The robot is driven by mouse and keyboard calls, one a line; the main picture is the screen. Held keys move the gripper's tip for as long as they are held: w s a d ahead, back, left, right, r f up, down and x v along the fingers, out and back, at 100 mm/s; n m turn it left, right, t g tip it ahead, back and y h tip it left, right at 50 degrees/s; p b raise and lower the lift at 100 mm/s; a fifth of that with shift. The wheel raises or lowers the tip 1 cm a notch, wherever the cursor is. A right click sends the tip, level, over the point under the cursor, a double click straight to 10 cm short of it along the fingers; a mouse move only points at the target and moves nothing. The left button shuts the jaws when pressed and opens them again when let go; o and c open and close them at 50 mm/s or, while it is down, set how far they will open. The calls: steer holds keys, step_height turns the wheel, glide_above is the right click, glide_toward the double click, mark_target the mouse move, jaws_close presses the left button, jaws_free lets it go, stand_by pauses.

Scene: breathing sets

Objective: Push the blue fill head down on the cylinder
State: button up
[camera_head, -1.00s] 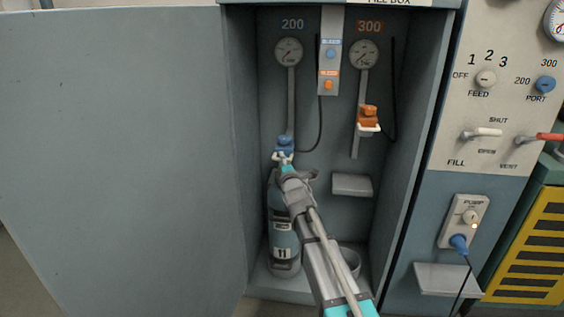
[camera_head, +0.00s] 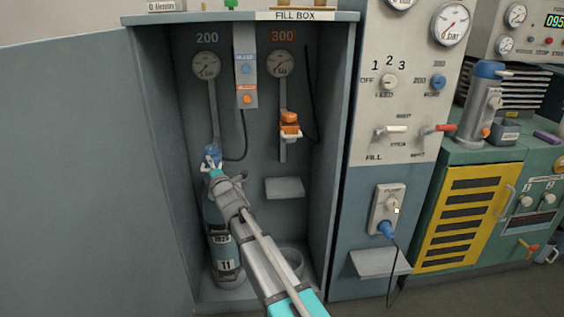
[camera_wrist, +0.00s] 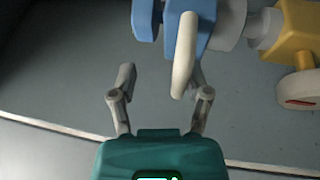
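The blue fill head (camera_head: 211,152) is at the lower end of the left rail in the fill box, under the 200 gauge. The blue-grey cylinder (camera_head: 223,252), marked 11, stands upright below it; my arm hides part of its top. My gripper (camera_head: 212,168) is right at the fill head. In the wrist view, my gripper (camera_wrist: 160,80) has its two fingers apart. The blue fill head (camera_wrist: 187,38) with its pale handle is beside the right finger; I cannot tell whether they touch. A yellow valve (camera_wrist: 298,32) lies to the right, beyond grey fittings.
An orange fill head (camera_head: 290,120) hangs on the right rail under the 300 gauge. A small grey shelf (camera_head: 285,188) juts from the back wall. The open door (camera_head: 80,160) is on the left. A control panel with a blue plug (camera_head: 386,229) is on the right.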

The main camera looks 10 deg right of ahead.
steer(key=shift+r+p, duration=4.45)
steer(key=shift+r, duration=0.35)
steer(key=b+v, duration=0.3)
steer(key=v, duration=1.1)
steer(key=s+d+m+g+h+p, duration=0.2)
steer(key=d+m+g+h+p, duration=0.2)
steer(key=d+m+p, duration=0.3)
steer(key=s+d+m+g+h+p, duration=0.2)
steer(key=d+m+p, duration=0.4)
steer(key=d+p, duration=0.4)
steer(key=shift+s+d+r+m+g+h, duration=0.2)
steer(key=shift+s+r+m+g+h, duration=0.2)
steer(key=shift+g+h, duration=0.75)
steer(key=shift+f+g+y, duration=0.1)
steer(key=shift+g+y, duration=0.15)
